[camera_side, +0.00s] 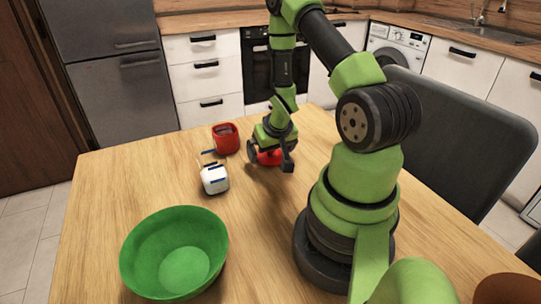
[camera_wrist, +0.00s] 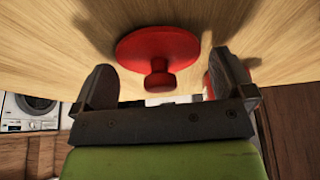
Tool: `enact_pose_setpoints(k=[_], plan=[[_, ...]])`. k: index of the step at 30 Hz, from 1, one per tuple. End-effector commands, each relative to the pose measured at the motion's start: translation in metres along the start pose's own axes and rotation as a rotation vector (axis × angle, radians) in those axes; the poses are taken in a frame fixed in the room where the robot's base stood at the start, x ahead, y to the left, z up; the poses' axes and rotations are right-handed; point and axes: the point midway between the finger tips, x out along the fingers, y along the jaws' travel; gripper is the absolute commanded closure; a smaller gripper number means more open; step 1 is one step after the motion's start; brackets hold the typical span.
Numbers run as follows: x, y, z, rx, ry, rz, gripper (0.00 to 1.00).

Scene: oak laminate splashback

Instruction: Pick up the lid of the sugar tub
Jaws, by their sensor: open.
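The red lid (camera_wrist: 158,48) lies on the wooden table with its round knob (camera_wrist: 158,82) facing my gripper. In the side view the lid (camera_side: 269,158) is partly hidden by my gripper (camera_side: 270,150), which is just above it. My gripper (camera_wrist: 162,78) is open in the wrist view, with one finger on each side of the knob and nothing held. I cannot tell how far the fingertips are from the lid. The red sugar tub (camera_side: 226,138) stands open to the left of the lid. A bit of red shows behind the right finger in the wrist view.
A small white container (camera_side: 214,180) with dark blue marks stands in front of the tub, with thin items beside it. A large green bowl (camera_side: 174,252) is at the front left. A brown round object (camera_side: 508,289) is at the bottom right. A dark chair (camera_side: 443,137) borders the table's right.

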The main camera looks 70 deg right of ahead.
Motion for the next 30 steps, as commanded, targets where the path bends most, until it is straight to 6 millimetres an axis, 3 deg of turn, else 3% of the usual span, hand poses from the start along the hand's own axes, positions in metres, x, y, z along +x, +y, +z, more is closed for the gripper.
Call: enact_pose_setpoints(k=[8,13,23,30], plan=[[0.003,0.000,0.000,0.000,0.000,0.000,0.02],[0.002,0.000,0.000,0.000,0.000,0.000,0.41],[0.001,0.000,-0.001,0.000,0.001,0.000,0.43],[-0.019,0.000,-0.010,0.000,0.004,0.000,0.43]])
